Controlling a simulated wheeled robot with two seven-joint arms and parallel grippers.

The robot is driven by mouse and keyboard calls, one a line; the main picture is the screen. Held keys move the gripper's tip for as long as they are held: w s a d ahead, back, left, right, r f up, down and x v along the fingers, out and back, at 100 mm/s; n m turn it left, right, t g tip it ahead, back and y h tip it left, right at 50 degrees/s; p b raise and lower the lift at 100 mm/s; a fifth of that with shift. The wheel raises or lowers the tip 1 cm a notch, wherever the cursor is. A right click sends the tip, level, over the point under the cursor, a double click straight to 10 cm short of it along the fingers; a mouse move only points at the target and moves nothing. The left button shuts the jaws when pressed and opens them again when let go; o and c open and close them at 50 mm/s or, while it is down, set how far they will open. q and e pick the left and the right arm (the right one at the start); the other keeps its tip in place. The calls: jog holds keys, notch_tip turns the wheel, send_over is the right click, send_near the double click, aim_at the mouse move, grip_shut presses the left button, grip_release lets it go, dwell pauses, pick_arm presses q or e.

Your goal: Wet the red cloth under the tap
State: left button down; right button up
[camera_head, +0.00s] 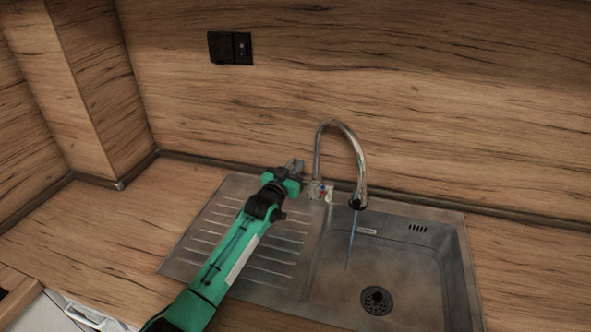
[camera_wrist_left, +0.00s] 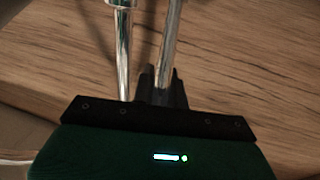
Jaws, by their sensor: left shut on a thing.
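The chrome tap (camera_head: 360,165) stands at the back of the sink, its spout arched over the bowl. It also shows in the left wrist view (camera_wrist_left: 124,60). A thin bluish stream of water (camera_head: 350,242) runs from the spout into the bowl. My left gripper (camera_head: 293,166) is beside the tap's base, at its left. Its fingers (camera_wrist_left: 162,88) are close together and shut on the tap's handle, which they mostly hide. The red cloth is in neither view. My right gripper is not in view.
The steel sink (camera_head: 465,268) has a ribbed drainer (camera_head: 205,240) at left and a bowl with a drain (camera_head: 376,300) at right. The wooden splashback (camera_head: 450,90) stands close behind, with a black socket (camera_head: 230,48). The worktop left of the drainer (camera_head: 110,235) is clear.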

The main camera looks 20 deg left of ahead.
pick_arm(q)
jog(key=shift+s, duration=0.1)
jog(key=c, duration=1.4)
grip_release()
jog(key=p+v, duration=0.4)
jog(key=v, duration=0.3)
jog(key=shift+s+f, duration=0.15)
jog(key=shift+s, duration=0.1)
jog(key=shift+a, duration=0.1)
